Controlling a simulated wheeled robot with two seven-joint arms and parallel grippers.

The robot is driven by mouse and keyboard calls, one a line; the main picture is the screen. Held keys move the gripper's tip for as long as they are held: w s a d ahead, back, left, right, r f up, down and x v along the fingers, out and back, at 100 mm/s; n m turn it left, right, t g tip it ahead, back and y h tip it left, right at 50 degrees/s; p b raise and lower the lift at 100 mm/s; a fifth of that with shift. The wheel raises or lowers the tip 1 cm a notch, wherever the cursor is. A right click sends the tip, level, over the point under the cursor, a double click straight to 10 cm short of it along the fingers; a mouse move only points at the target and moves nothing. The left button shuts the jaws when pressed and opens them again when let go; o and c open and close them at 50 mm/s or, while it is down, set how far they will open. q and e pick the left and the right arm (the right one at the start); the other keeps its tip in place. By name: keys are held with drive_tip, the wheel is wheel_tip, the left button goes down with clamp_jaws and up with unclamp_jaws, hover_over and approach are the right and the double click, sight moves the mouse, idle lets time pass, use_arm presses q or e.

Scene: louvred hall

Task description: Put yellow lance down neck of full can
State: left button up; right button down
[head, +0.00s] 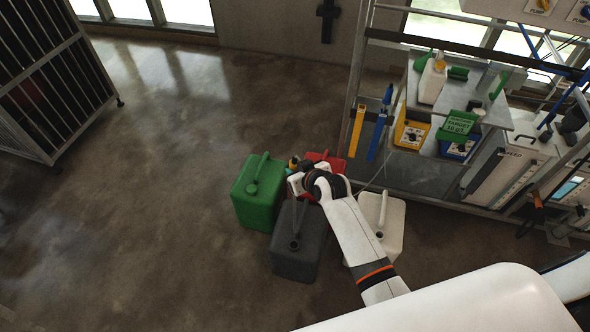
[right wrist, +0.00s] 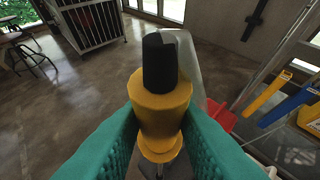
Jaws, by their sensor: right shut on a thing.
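My right gripper (head: 296,177) is shut on the yellow lance (right wrist: 162,110), which has a black top; the teal finger pads close on its yellow body in the right wrist view. In the head view only a small part of the lance (head: 293,162) shows above the gripper. A green can (head: 257,205), a dark grey can (head: 296,258), a white can (head: 388,215) and a red can (head: 326,158) stand close together on the floor around the gripper. The lance's lower end is hard to make out, and I cannot tell which can is full. My left gripper is out of view.
A metal rack (head: 428,177) with shelves stands at the right, with yellow and blue items and boxes on it. A dark barred cage (head: 50,85) stands at the left. The concrete floor (head: 170,130) between is clear. My right arm covers part of the cans.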

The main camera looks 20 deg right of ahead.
drive_tip(key=f+b, duration=0.3)
drive_tip(key=f, duration=0.1)
drive_tip(key=shift+a+f, duration=0.1)
drive_tip(key=shift+a, duration=0.15)
drive_tip(key=shift+f+b, duration=0.4)
drive_tip(key=shift+b, duration=0.05)
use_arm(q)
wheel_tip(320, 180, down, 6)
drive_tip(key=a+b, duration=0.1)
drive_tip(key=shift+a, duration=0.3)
use_arm(e)
wheel_tip(320, 180, down, 2)
drive_tip(key=shift+w+f, duration=0.1)
drive_tip(key=shift+w, duration=0.05)
use_arm(q)
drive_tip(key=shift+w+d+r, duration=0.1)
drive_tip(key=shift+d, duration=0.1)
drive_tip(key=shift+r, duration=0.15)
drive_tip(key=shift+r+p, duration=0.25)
drive_tip(key=shift+p, duration=0.2)
use_arm(e)
drive_tip(key=shift+r, duration=0.25)
